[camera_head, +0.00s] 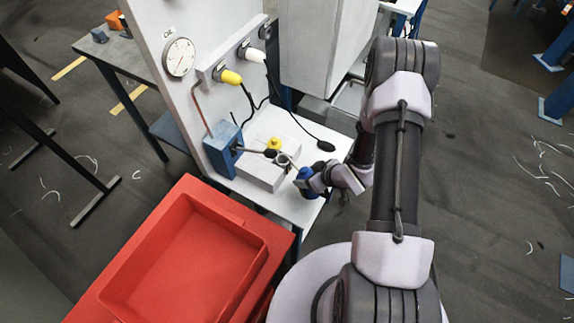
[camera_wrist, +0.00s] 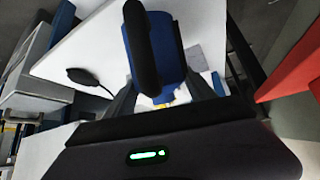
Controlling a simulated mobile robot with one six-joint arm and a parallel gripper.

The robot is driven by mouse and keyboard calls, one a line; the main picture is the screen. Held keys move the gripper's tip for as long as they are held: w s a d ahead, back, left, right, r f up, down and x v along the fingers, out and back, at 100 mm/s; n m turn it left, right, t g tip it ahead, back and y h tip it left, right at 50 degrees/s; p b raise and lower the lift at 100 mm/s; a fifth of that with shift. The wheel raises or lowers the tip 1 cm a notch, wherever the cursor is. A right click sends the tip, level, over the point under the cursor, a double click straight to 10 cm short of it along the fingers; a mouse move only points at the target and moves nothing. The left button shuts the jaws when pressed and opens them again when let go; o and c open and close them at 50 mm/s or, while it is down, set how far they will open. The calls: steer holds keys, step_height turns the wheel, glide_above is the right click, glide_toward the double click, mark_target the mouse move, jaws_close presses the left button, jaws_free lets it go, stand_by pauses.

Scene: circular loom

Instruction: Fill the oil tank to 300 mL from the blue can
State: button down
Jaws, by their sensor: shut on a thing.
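A blue can (camera_head: 306,181) is in my gripper (camera_head: 316,186), near the right front part of the white bench. In the wrist view the blue can (camera_wrist: 170,58) fills the middle, with a thick black handle in front of it. The gripper's fingers (camera_wrist: 165,100) lie on both sides of the can and are shut on it. A pale block (camera_head: 258,172) on the bench, perhaps the oil tank, has a yellow cap (camera_head: 274,143) and a ring-like opening (camera_head: 283,160) on top. Any oil level is not visible.
A blue block (camera_head: 221,150) with a dark lever stands left of the pale block. A gauge (camera_head: 179,57) and yellow and white connectors (camera_head: 231,77) sit on the upright panel. A black bulb (camera_head: 326,146) lies on the bench. A red tray (camera_head: 190,255) stands at the front left.

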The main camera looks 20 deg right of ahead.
mark_target(303, 171)
steer(key=shift+w+a+r+g+h+p, duration=0.15)
steer(key=shift+r+g+h+p, duration=0.25)
steer(key=shift+r+g+p, duration=0.9)
steer(key=shift+f+t+p, duration=0.15)
steer(key=shift+t+p, duration=0.25)
steer(key=shift+p, duration=0.15)
steer(key=shift+w+r+p, duration=0.2)
steer(key=shift+r+p, duration=0.2)
steer(key=shift+p, duration=0.3)
stand_by(2.0)
steer(key=shift+f, duration=0.1)
